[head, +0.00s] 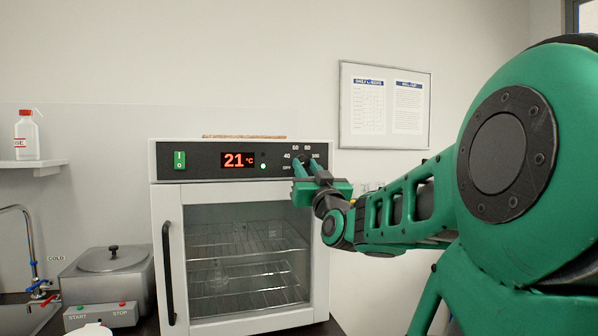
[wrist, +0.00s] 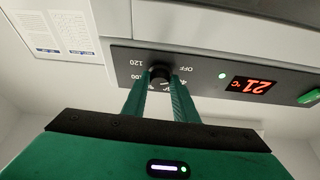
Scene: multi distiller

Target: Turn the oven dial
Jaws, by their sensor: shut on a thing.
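The oven (head: 180,240) is a white cabinet with a glass door and a dark control panel on top. Its dial is a black knob (wrist: 158,74) at the right of the panel, with OFF and temperature marks around it. My green gripper (head: 304,163) reaches the panel from the right. In the wrist view its two fingers (wrist: 160,80) are shut on the dial, one on each side. The fingers and arm hide part of the dial and some marks. The display (head: 238,160) reads 21 °C, with a green light lit beside it.
The oven's green power switch (head: 179,160) is at the panel's left. The door has a black handle (head: 168,272). A grey bath with a lid (head: 107,260) stands left of the oven, near a tap (head: 30,240). A framed notice (head: 385,106) hangs on the wall behind my arm.

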